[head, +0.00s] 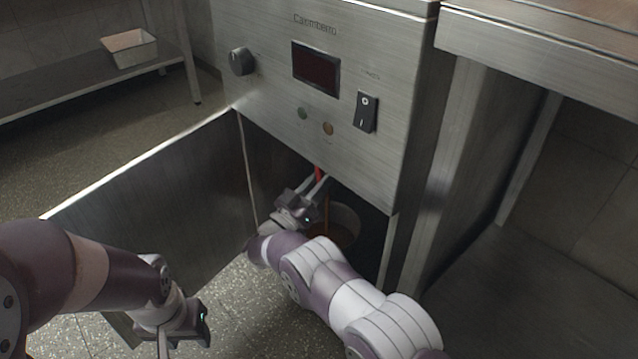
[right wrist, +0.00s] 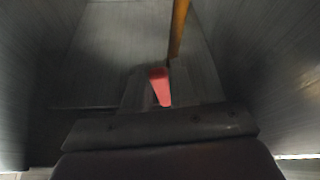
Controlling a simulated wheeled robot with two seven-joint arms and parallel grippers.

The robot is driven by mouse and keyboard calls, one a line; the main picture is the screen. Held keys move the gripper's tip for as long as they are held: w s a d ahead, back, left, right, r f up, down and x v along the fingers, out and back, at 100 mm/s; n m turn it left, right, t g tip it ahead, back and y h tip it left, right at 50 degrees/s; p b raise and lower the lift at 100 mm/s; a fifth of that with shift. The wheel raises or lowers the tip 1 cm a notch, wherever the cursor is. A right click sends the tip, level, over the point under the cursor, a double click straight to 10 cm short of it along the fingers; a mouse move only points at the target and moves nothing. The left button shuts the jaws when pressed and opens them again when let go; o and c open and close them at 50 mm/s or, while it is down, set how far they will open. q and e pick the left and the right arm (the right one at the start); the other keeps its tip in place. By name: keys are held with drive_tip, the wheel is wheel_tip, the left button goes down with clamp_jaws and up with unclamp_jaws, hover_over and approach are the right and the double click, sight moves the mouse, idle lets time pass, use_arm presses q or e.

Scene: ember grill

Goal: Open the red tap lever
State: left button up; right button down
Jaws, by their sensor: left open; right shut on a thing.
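The red tap lever (head: 318,174) shows as a small red strip inside the open cabinet under the control panel. In the right wrist view the red lever (right wrist: 160,86) stands between the fingers of my right gripper (right wrist: 160,98). My right gripper (head: 318,186) reaches into the cabinet and is shut on the lever. Most of the tap behind it is hidden in the dark. My left gripper (head: 183,345) is open and empty, low at the left near the floor, apart from the cabinet.
The steel cabinet door (head: 150,190) stands open to the left. The panel above has a knob (head: 242,61), a dark display (head: 316,68) and a black switch (head: 365,111). A pot (head: 345,216) stands inside the cabinet. A yellow pipe (right wrist: 179,28) runs close beyond the lever.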

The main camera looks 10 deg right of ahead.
drive_tip(key=c, duration=1)
unclamp_jaws()
drive_tip(key=p+v, duration=0.3)
drive_tip(key=v, duration=0.9)
drive_tip(key=shift+s+a+p, duration=0.3)
drive_tip(key=shift+p, duration=0.1)
drive_tip(key=shift+f, duration=0.15)
